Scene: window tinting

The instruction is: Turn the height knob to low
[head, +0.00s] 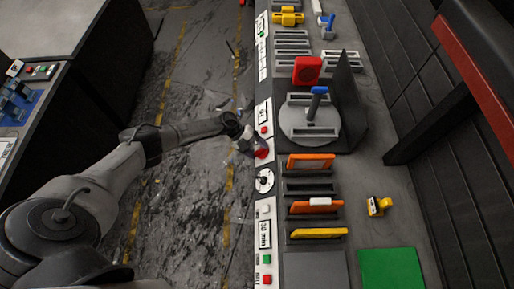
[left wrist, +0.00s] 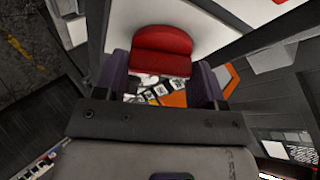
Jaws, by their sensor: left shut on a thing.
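My left gripper (head: 250,146) reaches the white control panel strip (head: 266,208) along the bench's left edge. It is shut on a red knob (head: 262,150). In the left wrist view the red knob (left wrist: 162,50) sits between the two dark fingers, and white and black markings show just below it. A round black-and-white dial (head: 264,181) lies just below the gripper in the head view. I cannot read which of these is labelled height, nor the knob's setting. My right gripper is not in view.
Displays (head: 265,233), a red button (head: 265,130) and a green button (head: 267,259) share the panel strip. A grey turntable with a blue-handled tool (head: 317,105), orange holders (head: 312,160) and a green mat (head: 392,268) are on the bench. The floor left of it is open.

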